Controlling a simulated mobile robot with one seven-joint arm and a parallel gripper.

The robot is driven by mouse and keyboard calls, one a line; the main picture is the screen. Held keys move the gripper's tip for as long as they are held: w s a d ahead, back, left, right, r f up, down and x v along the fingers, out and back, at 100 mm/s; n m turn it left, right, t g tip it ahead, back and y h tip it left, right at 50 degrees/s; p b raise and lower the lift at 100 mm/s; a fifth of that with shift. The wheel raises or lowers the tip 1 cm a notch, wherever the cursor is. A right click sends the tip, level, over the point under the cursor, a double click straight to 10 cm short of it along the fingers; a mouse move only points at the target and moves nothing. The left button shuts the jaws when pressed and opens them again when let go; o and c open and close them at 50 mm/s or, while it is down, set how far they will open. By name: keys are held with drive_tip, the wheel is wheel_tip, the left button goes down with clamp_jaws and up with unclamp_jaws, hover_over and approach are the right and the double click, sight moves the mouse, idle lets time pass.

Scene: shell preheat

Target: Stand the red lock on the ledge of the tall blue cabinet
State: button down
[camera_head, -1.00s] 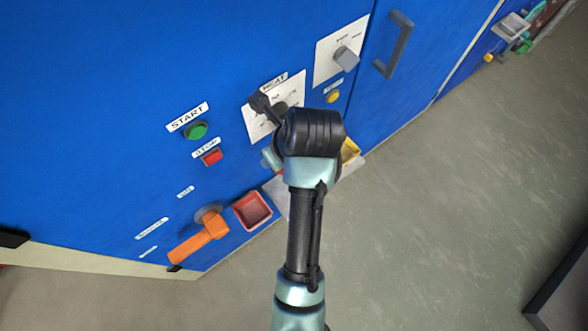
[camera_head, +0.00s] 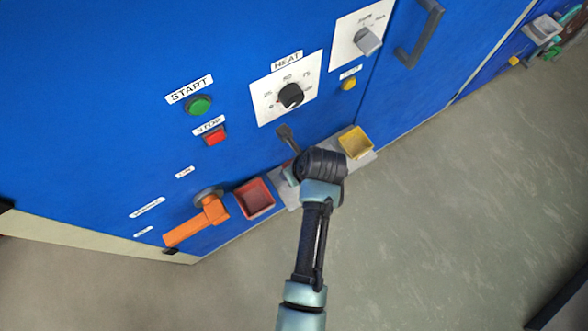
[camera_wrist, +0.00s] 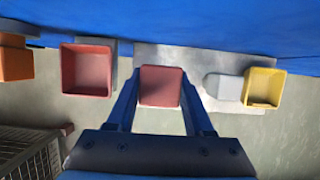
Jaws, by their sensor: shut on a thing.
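The red lock (camera_wrist: 161,84) shows in the wrist view as a red block between the two fingers of my gripper (camera_wrist: 160,98), which is shut on it. The lock is over the grey ledge (camera_wrist: 202,62) of the blue cabinet (camera_wrist: 210,22); I cannot tell whether it touches the ledge. In the head view my wrist hides most of the lock, and the ledge (camera_head: 287,194) shows on both sides of my gripper. The tall blue cabinet (camera_head: 110,60) fills the upper left there.
A red open bin (camera_head: 254,198) is left of the ledge, and a yellow bin (camera_head: 356,142) stands at its right end. An orange handle (camera_head: 198,222) juts out further left. The HEAT dial (camera_head: 290,95) is above. Floor (camera_head: 440,220) on the right is clear.

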drive_tip(key=shift+f+b, duration=0.35)
drive_tip(key=shift+f, duration=1.5)
drive_tip(key=shift+c, duration=1.4)
unclamp_jaws()
drive_tip(key=shift+f, duration=0.15)
drive_tip(key=p+v, duration=0.3)
drive_tip(key=v, duration=0.9)
drive_tip(key=shift+r, duration=0.2)
